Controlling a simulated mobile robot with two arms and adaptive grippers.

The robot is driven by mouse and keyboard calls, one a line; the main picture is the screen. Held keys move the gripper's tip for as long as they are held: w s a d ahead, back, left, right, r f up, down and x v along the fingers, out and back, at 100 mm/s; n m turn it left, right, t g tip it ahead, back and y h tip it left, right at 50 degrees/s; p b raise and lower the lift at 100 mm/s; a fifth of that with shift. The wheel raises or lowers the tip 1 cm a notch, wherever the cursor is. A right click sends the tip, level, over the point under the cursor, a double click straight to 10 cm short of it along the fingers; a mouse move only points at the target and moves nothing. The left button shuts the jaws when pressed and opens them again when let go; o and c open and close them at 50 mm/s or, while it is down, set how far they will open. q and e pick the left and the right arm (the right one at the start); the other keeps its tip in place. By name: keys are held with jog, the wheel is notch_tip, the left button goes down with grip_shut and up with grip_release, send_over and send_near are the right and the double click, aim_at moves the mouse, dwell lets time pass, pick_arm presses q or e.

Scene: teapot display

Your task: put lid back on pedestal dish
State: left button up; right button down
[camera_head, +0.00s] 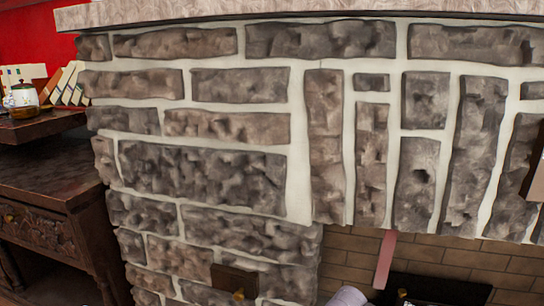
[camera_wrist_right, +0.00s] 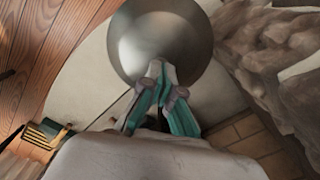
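A round, shiny grey domed thing (camera_wrist_right: 160,38), possibly the lid, fills the top middle of the right wrist view. My right gripper (camera_wrist_right: 163,88), with teal fingers, is in front of its lower edge. The fingertips are close together; I cannot tell whether they grip its rim or are just near it. A small glass pot with a light lid (camera_head: 23,97) stands on a wooden shelf at the far left of the head view. I cannot make out a pedestal dish in either view. My left gripper is not in view.
A stone fireplace wall (camera_head: 205,180) fills most of the head view. Several books (camera_head: 68,84) lean on the wooden shelf (camera_head: 40,126), above a carved dark cabinet (camera_head: 40,225). In the wrist view, a pale surface (camera_wrist_right: 90,75) with a curved edge borders a wood floor (camera_wrist_right: 45,45).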

jog(key=shift+f, duration=0.3)
dwell(0.5)
